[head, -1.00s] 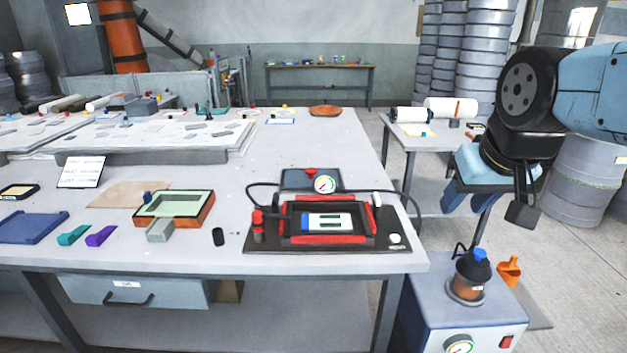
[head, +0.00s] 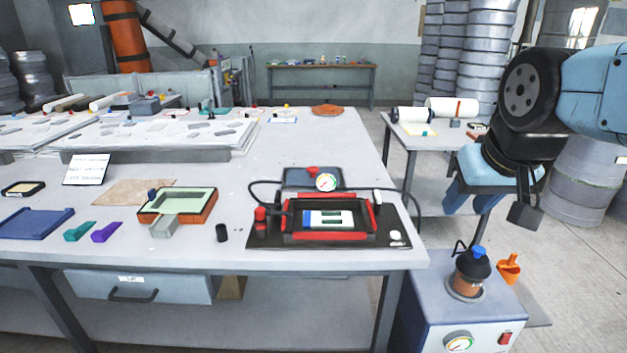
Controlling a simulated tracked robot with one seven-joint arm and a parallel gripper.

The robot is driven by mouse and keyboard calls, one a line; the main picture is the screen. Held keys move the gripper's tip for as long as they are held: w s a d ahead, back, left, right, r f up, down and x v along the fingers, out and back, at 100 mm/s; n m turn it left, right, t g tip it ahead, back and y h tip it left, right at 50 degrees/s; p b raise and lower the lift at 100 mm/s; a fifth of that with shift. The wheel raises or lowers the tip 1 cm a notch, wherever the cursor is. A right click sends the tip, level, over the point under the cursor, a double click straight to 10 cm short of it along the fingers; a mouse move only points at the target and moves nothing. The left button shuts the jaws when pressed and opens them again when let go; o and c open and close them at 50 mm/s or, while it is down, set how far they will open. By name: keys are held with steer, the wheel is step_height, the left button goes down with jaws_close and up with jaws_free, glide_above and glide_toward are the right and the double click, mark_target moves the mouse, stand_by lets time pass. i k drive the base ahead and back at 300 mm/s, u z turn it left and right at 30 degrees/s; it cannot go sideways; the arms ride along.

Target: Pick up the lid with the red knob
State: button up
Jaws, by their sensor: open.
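The lid (head: 297,181) is a flat dark grey plate with a red knob (head: 312,171) on top. It sits on the long table, just behind a black tray (head: 399,228) with a red-edged frame. A round gauge (head: 326,182) stands in front of the lid and covers part of it. My gripper (head: 470,205) hangs at the right of the head view, with blue fingers pointing down. It is open and empty, well to the right of the lid and beyond the table's right edge.
A dark hose (head: 262,184) loops around the tray and lid. A green-lined mould (head: 212,204), grey block (head: 163,227) and black cylinder (head: 222,233) stand to the left. A pump cabinet (head: 420,300) with a bottle (head: 472,272) stands below my gripper. The table behind the lid is clear.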

mark_target(294, 178)
steer(key=z, duration=0.05)
steer(key=k, duration=1.05)
steer(key=u, duration=0.75)
steer(key=i, duration=2.3)
steer(key=z, duration=0.3)
